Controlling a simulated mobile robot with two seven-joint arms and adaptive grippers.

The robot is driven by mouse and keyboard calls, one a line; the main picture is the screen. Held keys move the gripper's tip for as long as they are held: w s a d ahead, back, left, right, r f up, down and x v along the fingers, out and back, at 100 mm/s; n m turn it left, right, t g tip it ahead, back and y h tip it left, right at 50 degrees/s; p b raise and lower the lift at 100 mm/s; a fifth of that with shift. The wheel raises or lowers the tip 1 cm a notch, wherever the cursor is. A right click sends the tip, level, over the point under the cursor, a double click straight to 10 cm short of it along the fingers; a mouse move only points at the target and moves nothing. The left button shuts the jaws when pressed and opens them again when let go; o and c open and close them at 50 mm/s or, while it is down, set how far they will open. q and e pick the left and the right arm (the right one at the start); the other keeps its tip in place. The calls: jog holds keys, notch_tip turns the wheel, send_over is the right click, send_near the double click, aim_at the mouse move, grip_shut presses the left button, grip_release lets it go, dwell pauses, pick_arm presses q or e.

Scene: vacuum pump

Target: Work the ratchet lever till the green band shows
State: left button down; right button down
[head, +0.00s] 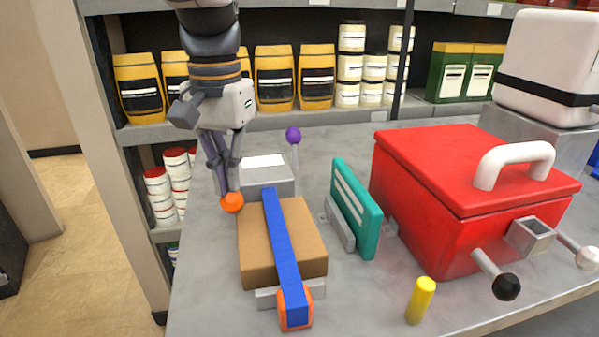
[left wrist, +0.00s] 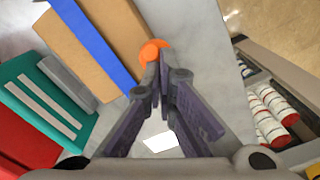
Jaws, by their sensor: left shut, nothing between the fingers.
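My left gripper (head: 229,190) points down, its fingers shut with nothing between them. An orange ball knob (head: 232,202) is right at its fingertips; it also shows in the left wrist view (left wrist: 152,50). I cannot tell whether they touch; the knob's stem is hidden. Next to it lies a brown block (head: 255,245) with a blue strap (head: 279,235) over it and an orange buckle-like end (head: 295,322) at the front. Behind the block is a grey box (head: 270,182) with a white label and a purple-knobbed lever (head: 293,135). I see no green band. My right gripper is out of view.
A teal panel (head: 352,215) stands right of the block. A red chest (head: 430,225) with a white handle and two knobbed levers fills the right. A yellow peg (head: 421,300) stands near the front edge. Shelves with yellow packs (head: 275,75) and white tubs line the back.

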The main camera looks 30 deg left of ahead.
pick_arm(q)
notch_tip(320, 180, up, 11)
jog(key=w+a, duration=0.1)
jog(key=shift+w+a, duration=0.15)
jog(key=shift+w, duration=0.05)
dwell(0.5)
